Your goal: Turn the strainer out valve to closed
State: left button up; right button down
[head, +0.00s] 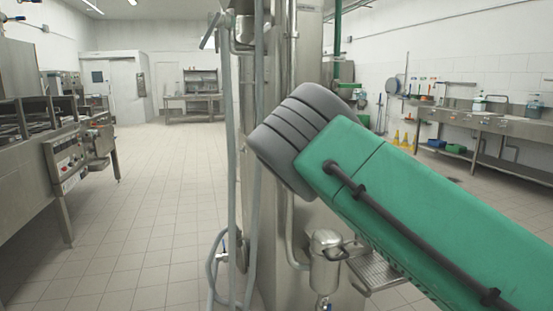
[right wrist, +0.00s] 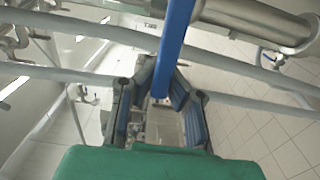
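A long blue valve handle (right wrist: 175,45) runs down from the top of the right wrist view. Its lower end lies between the two fingers of my right gripper (right wrist: 160,85). The fingers stand apart with gaps on both sides of the handle, so the gripper is open. In the head view my green right arm hides this gripper and the handle. A steel canister (head: 325,262), which looks like a strainer, hangs low beside the column. Small blue handles show at the left pipe (head: 224,257) and below the canister (head: 325,304). My left gripper is not in view.
The steel column (head: 311,60) and upright grey pipes (head: 228,130) stand close in front. Grey pipes (right wrist: 75,65) and a steel cylinder (right wrist: 265,18) surround my right gripper. A machine (head: 70,165) stands left, sinks (head: 490,122) right. The floor (head: 150,190) left of the column is clear.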

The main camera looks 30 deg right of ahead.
jog(key=shift+a+f, duration=0.35)
jog(key=shift+f, duration=0.45)
jog(key=c, duration=1.7)
grip_release()
jog(key=shift+s+r, duration=0.15)
jog(key=shift+o, duration=0.8)
jog(key=shift+s+a+r, duration=0.2)
jog(key=shift+r, duration=0.1)
jog(key=v, duration=0.7)
jog(key=shift+s, duration=0.15)
